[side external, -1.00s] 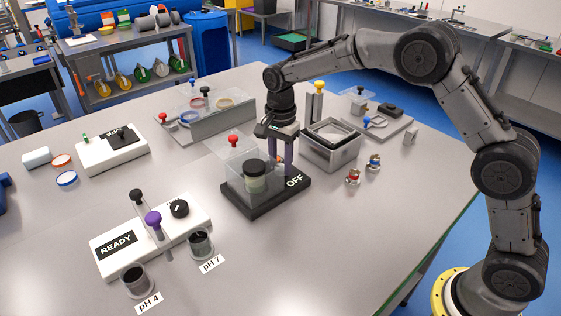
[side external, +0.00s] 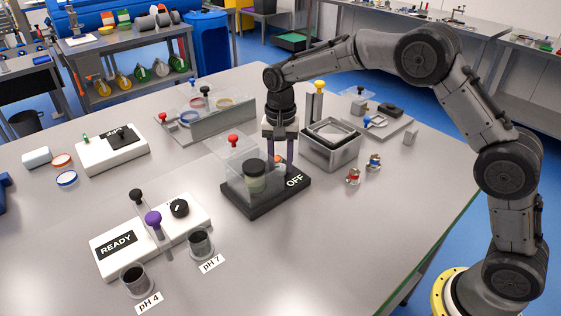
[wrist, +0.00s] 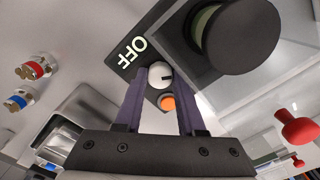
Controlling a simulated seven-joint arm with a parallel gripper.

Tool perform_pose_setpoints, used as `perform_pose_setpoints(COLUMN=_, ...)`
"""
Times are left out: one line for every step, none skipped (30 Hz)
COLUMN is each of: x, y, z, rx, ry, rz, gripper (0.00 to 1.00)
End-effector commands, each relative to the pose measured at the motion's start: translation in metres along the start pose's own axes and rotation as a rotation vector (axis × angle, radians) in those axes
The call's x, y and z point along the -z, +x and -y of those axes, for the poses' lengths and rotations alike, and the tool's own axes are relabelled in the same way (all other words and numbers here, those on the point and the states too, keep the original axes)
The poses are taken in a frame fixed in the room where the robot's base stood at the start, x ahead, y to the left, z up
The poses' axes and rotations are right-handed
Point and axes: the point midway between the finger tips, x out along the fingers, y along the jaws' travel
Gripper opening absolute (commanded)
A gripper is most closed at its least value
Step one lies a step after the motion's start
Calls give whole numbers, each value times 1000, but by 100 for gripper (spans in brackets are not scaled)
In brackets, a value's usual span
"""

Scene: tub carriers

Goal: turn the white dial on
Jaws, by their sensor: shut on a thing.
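The white dial (wrist: 160,75) sits on a black base (side external: 262,206) marked OFF, and the label (wrist: 132,53) also shows in the wrist view. My gripper (side external: 278,173) points straight down at this base. In the wrist view my gripper (wrist: 159,82) has its two purple fingers on either side of the dial, shut on it. A dark pointer mark shows on the dial's face. An orange button (wrist: 168,102) lies beside the dial, between the fingers.
A clear box with a red knob (side external: 233,140) and a black-lidded jar (side external: 255,168) stand close left of my gripper. A grey metal tub (side external: 330,153) stands close right. The front right table is clear.

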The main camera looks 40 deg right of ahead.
Motion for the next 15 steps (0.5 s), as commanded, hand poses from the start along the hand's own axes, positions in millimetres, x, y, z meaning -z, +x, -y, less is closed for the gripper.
perform_pose_setpoints(x=0, y=-2, z=0, rx=2, ry=-14, rz=-1, gripper=0)
perform_pose_setpoints(x=0, y=-2, z=0, rx=2, ry=-21, rz=-1, gripper=0)
perform_pose_setpoints(x=0, y=-2, z=0, rx=2, ry=-31, rz=-1, gripper=0)
perform_pose_setpoints(x=0, y=-2, z=0, rx=2, ry=-37, rz=-2, gripper=0)
perform_pose_setpoints(x=0, y=-2, z=0, rx=2, ry=-41, rz=-2, gripper=0)
perform_pose_setpoints(x=0, y=-2, z=0, rx=2, ry=-45, rz=-2, gripper=0)
perform_pose_setpoints(x=0, y=-2, z=0, rx=2, ry=-48, rz=-2, gripper=0)
perform_pose_setpoints(x=0, y=-2, z=0, rx=2, ry=-50, rz=-2, gripper=0)
perform_pose_setpoints(x=0, y=-2, z=0, rx=3, ry=-52, rz=-2, gripper=0)
perform_pose_setpoints(x=0, y=-2, z=0, rx=3, ry=-52, rz=-2, gripper=0)
perform_pose_setpoints(x=0, y=-2, z=0, rx=3, ry=-53, rz=-2, gripper=0)
perform_pose_setpoints(x=0, y=-2, z=0, rx=3, ry=-53, rz=-2, gripper=0)
perform_pose_setpoints(x=0, y=-2, z=0, rx=3, ry=-52, rz=-2, gripper=0)
perform_pose_setpoints(x=0, y=-2, z=0, rx=3, ry=-52, rz=-2, gripper=0)
perform_pose_setpoints(x=0, y=-3, z=0, rx=3, ry=-52, rz=-2, gripper=0)
